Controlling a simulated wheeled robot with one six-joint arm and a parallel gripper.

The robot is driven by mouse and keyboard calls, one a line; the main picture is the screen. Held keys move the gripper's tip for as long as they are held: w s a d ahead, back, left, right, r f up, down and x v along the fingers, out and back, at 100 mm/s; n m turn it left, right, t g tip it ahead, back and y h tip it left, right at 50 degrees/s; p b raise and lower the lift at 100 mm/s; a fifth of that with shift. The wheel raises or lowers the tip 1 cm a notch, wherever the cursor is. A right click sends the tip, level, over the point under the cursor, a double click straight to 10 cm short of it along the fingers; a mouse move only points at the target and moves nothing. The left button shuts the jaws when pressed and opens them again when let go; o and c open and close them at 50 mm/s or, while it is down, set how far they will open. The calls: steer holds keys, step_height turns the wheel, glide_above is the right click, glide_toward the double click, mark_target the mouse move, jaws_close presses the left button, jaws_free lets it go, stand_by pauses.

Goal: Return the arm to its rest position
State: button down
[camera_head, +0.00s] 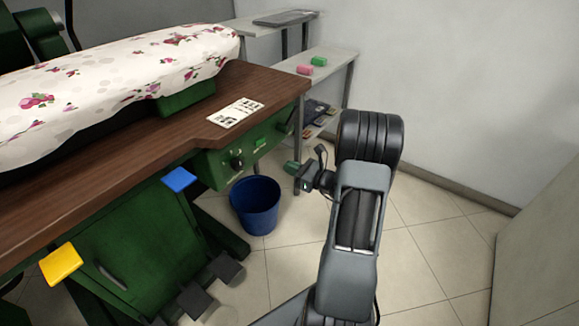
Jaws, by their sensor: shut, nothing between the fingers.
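My arm rises from the bottom of the head view, bends at a black ribbed joint and folds back on itself. My gripper (296,169) shows small just left of the upright arm link, pointing left. It is shut with nothing held. Part of the wrist is hidden behind the arm link. The gripper is in front of the floor and shelf area, to the right of the blue bin.
A wooden-topped green pressing table (130,140) with a floral padded board (120,85) fills the left. A blue bin (255,205) stands on the floor. Shelves (325,62) stand behind. Tiled floor (425,225) is open at right, before a pale panel (540,240).

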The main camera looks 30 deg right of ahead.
steer(key=s+a+r+n+g+y+p, duration=0.1)
steer(key=s+a+r+n+g+p, duration=0.3)
steer(key=a+r+n+g+p, duration=0.45)
steer(key=s+a+r+n+g+y+p, duration=0.1)
steer(key=s+a+r+n+g+p, duration=0.25)
steer(key=a+r+n+p, duration=0.5)
steer(key=s+r+n+h+p, duration=0.5)
steer(key=r+n+p, duration=0.1)
steer(key=r, duration=0.5)
steer(key=s+r+n+h+p, duration=0.5)
steer(key=r+n+p, duration=0.2)
steer(key=r, duration=0.5)
steer(key=shift+s+a+h+p, duration=0.15)
steer(key=shift+h+p, duration=0.25)
steer(key=shift+p, duration=0.55)
